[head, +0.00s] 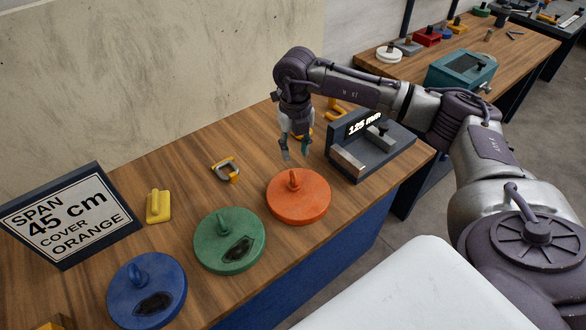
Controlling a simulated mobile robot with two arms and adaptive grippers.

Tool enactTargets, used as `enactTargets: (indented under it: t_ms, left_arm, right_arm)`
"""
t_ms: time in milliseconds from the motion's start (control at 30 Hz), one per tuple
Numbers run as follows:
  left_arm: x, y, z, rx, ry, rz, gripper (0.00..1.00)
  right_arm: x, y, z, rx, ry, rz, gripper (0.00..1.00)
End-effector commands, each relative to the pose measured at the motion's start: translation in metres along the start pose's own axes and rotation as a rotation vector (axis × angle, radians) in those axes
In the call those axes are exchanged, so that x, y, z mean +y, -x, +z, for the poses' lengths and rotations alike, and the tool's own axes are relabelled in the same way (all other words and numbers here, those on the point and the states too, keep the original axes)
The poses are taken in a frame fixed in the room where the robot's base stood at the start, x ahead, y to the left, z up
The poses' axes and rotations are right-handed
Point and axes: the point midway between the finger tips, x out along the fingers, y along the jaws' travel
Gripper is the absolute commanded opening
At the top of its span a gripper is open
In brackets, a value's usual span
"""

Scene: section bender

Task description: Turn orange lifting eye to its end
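The orange lifting eye is a small upright piece (295,180) on top of the round orange cover (303,206), which lies on the wooden bench. My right gripper (294,154) hangs above and just behind the orange cover, fingers pointing down. Its two fingertips are apart with nothing visible between them, and they do not appear to touch the eye. My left gripper is not in the picture.
A green cover (213,235) and a blue cover (120,290) lie to the left. A dark gauge block (375,152) reading 125 mm stands to the right. A yellow piece (158,207) and a clamp (226,169) lie behind.

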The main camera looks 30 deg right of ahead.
Motion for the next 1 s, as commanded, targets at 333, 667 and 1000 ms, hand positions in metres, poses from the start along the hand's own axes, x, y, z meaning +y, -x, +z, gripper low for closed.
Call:
enactTargets:
  t_ms: [333,667,1000]
  left_arm:
    - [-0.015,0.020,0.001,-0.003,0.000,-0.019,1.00]
    - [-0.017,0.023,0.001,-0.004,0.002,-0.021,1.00]
    - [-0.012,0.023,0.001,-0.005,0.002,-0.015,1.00]
  right_arm:
    - [0.001,-0.065,-0.001,0.003,0.001,0.000,0.39]
    - [0.001,-0.085,0.000,0.000,0.001,0.001,0.39]
    - [0.001,-0.085,0.000,0.000,0.001,0.001,0.12]
